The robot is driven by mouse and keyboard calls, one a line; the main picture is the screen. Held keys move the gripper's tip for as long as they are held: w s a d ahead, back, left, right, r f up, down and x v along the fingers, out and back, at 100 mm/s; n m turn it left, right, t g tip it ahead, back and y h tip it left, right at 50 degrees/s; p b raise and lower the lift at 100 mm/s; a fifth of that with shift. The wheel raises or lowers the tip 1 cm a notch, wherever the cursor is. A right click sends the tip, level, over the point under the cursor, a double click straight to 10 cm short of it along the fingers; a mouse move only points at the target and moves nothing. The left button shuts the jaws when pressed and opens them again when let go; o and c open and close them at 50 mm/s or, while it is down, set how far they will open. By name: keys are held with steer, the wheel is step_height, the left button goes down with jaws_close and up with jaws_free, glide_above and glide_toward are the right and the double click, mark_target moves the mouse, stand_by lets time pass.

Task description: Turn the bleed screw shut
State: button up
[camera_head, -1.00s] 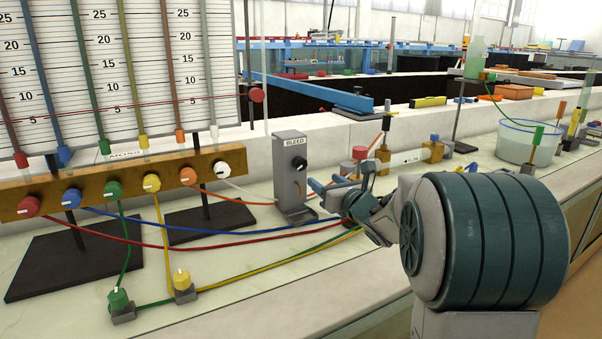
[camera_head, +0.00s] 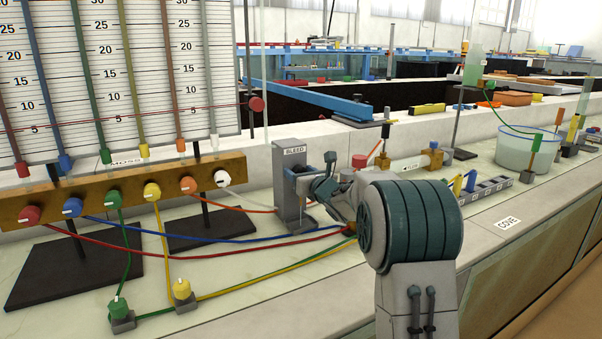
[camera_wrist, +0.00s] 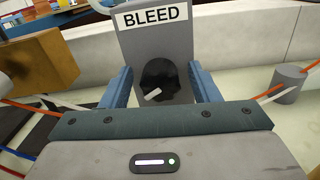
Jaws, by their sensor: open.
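The bleed screw (camera_wrist: 159,80) is a black round knob with a white pointer line, set on the face of a grey upright block (camera_head: 287,205) labelled BLEED. In the wrist view the pointer slants, its left end lower than its right. My gripper (camera_wrist: 160,88) is open, with one blue finger on each side of the knob and gaps showing between. In the head view my gripper (camera_head: 301,173) is at the block's upper front and hides the knob. I cannot tell how far the fingertips reach along the knob.
A brass manifold (camera_head: 130,190) with coloured knobs stands left of the block. Coloured tubes (camera_head: 200,238) run along the bench below it.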

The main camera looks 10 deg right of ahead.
steer(key=shift+c, duration=0.4)
steer(key=c, duration=0.9)
